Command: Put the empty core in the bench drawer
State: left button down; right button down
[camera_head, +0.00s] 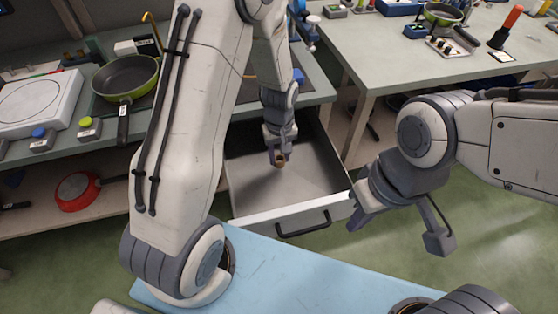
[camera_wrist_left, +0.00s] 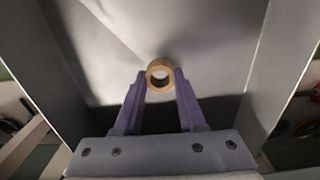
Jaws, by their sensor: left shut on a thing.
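The empty core is a small tan cardboard ring (camera_head: 280,160), held at the tips of my left gripper (camera_head: 278,157) over the open bench drawer. In the left wrist view the core (camera_wrist_left: 159,66) sits between the two fingertips (camera_wrist_left: 160,85), its hole facing the camera. The drawer (camera_head: 315,212) is pulled out, grey and empty, with a dark handle on its front. Its bare floor shows below the core in the left wrist view (camera_wrist_left: 215,50); I cannot tell how high the core is above it. My right gripper (camera_head: 402,230) is empty, its fingers spread wide, to the right of the drawer.
The bench top (camera_head: 190,118) carries a green pan (camera_head: 125,77) and a white scale-like plate (camera_head: 35,105). A red pan (camera_head: 76,192) lies on the shelf below. A second bench (camera_head: 400,72) stands at the right, with green floor in front.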

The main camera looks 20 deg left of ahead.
pick_arm(q)
jog(key=shift+f, duration=1.3)
jog(key=shift+c, duration=2.4)
grip_release()
jog(key=shift+f, duration=0.15)
notch_tip(320, 180, up, 12)
jog(key=p, duration=0.1)
jog(key=s+d+r+m, duration=0.3)
jog(key=s+m, duration=0.1)
jog(key=s, duration=0.3)
jog(key=s+d+r+m, duration=0.4)
jog(key=s+m, duration=0.1)
jog(key=s, duration=0.2)
jog(key=s+d+r+m+h, duration=0.1)
jog(key=s+d+r+m, duration=0.2)
jog(key=s, duration=0.4)
jog(key=shift+s+d+r+m, duration=0.35)
jog(key=shift+d+m, duration=0.25)
jog(key=shift+m, duration=0.5)
